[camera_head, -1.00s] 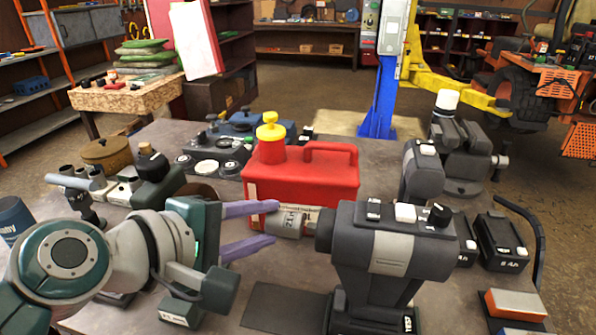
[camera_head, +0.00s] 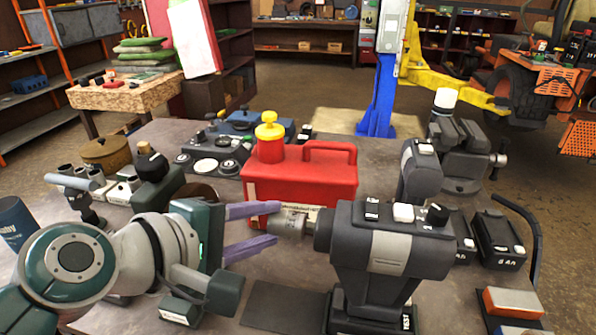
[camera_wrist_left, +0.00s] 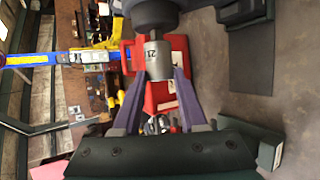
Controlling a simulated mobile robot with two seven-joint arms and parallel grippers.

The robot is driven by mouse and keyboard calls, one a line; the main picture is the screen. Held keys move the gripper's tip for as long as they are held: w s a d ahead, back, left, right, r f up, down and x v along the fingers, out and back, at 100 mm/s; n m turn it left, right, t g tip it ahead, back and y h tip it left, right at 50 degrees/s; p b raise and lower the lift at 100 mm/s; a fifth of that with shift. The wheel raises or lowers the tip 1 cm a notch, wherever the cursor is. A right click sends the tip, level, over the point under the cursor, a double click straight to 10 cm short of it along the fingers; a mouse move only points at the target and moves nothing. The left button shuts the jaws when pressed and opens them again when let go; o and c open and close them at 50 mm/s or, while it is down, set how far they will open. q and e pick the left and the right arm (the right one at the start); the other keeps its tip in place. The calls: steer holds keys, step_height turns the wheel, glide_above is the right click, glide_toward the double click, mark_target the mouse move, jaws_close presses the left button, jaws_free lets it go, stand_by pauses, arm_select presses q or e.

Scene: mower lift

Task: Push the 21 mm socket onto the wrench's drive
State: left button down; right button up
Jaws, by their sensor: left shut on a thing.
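The 21 mm socket (camera_head: 291,222) is a short grey metal cylinder; its 21 mark shows in the wrist view (camera_wrist_left: 157,60). My left gripper (camera_head: 279,224) is shut on it, with one purple finger on each side. The wrench (camera_head: 388,240) is a dark grey power tool standing upright on the bench, its nose pointing left. My right gripper is out of view.
A red can (camera_head: 300,182) with a yellow cap stands just behind the socket. Battery packs (camera_head: 497,240) and a vise (camera_head: 458,160) are to the right. A dark mat (camera_head: 285,307) lies in front, left of the wrench base.

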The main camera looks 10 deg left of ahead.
arm_select(q)
steer(key=shift+d+p, duration=0.35)
steer(key=shift+d, duration=0.4)
stand_by(0.8)
steer(key=shift+c, duration=1.8)
jaws_free()
steer(key=shift+s+a, duration=0.1)
steer(key=s+a+r+m+g+y, duration=0.1)
steer(key=s+a+m+g+y, duration=0.25)
steer(key=s+m, duration=0.65)
steer(key=s+a+r+m+g+y, duration=0.15)
steer(key=s+a+m+g, duration=0.45)
steer(key=s, duration=0.7)
step_height(320, 180, up, 25)
steer(key=m+t+p, duration=0.1)
steer(key=t+p, duration=0.1)
steer(key=p, duration=2.4)
steer(key=shift+s+d+y+p, duration=0.3)
steer(key=shift+s+y+p, duration=0.05)
steer(key=shift+y, duration=0.05)
